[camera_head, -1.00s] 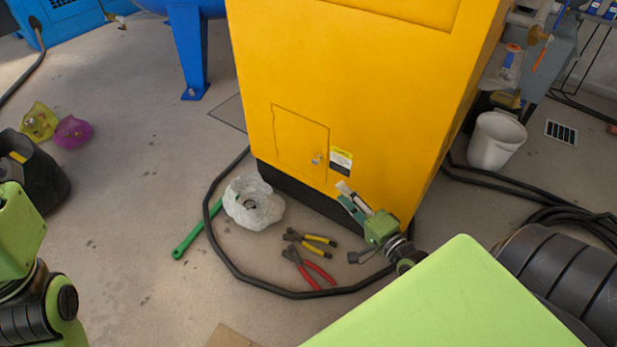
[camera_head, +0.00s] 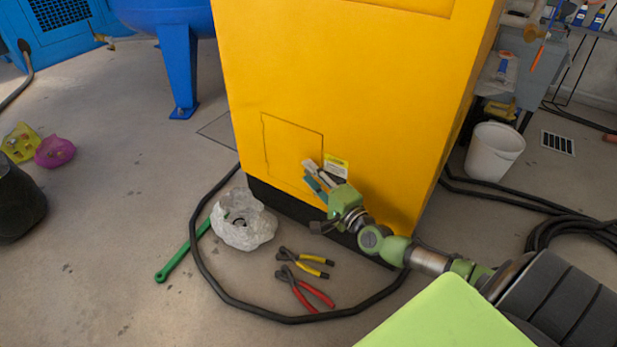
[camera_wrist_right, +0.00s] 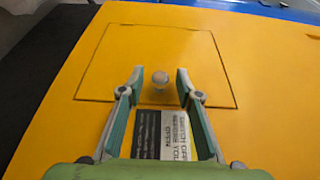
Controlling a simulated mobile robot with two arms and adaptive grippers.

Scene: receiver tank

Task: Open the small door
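The small door (camera_head: 291,147) is a square panel low on the front of the yellow cabinet (camera_head: 345,80). It looks shut, flush with the cabinet face. In the right wrist view the door (camera_wrist_right: 158,48) has a small round knob (camera_wrist_right: 160,79) near its edge. My right gripper (camera_head: 312,170) is in front of the door's lower right area and hides the knob in the head view. In the wrist view the right gripper (camera_wrist_right: 160,80) is open, with one finger on each side of the knob and gaps between. My left gripper is not in view.
A black-and-white label (camera_wrist_right: 160,134) sits beside the door, between my fingers' bases. On the floor are a grey rock-like lump (camera_head: 243,220), pliers (camera_head: 304,288), a green wrench (camera_head: 183,250) and a black hose (camera_head: 215,275). A white bucket (camera_head: 494,151) stands right.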

